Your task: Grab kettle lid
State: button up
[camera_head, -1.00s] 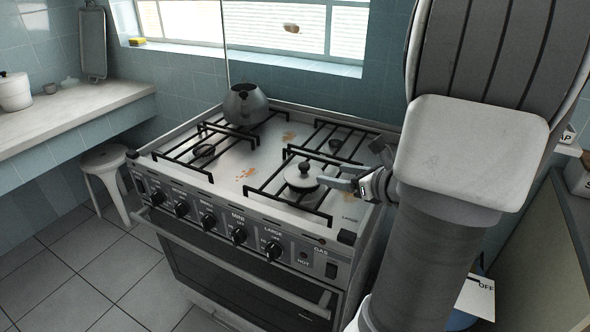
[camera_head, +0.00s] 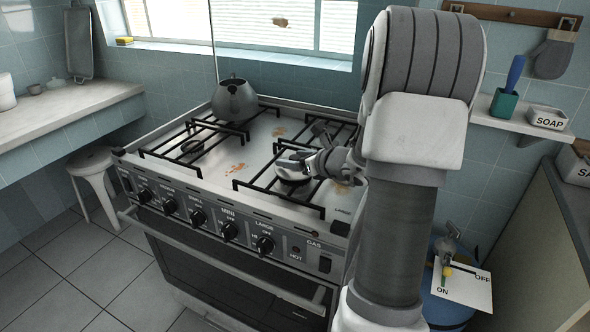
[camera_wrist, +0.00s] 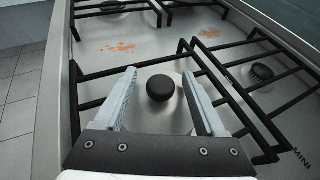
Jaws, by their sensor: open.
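The kettle lid (camera_head: 293,188), pale and round, lies on the front right burner of the stove, partly hidden by my gripper in the head view. In the wrist view, its black knob (camera_wrist: 160,88) sits between my two fingers, with the pale lid disc (camera_wrist: 165,118) below it. My gripper (camera_wrist: 159,74) is open, with visible gaps between each finger and the knob. In the head view, my gripper (camera_head: 297,162) is over the lid. The grey kettle (camera_head: 236,101) stands on the back left burner.
Black grates (camera_head: 262,188) surround the lid on the stove top. Orange-brown stains (camera_head: 236,169) mark the stove. A shelf (camera_head: 520,124) with a soap box (camera_head: 546,117) is on the right wall.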

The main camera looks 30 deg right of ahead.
jog(key=shift+x, duration=1.4)
jog(key=shift+d+r, duration=0.1)
grip_shut()
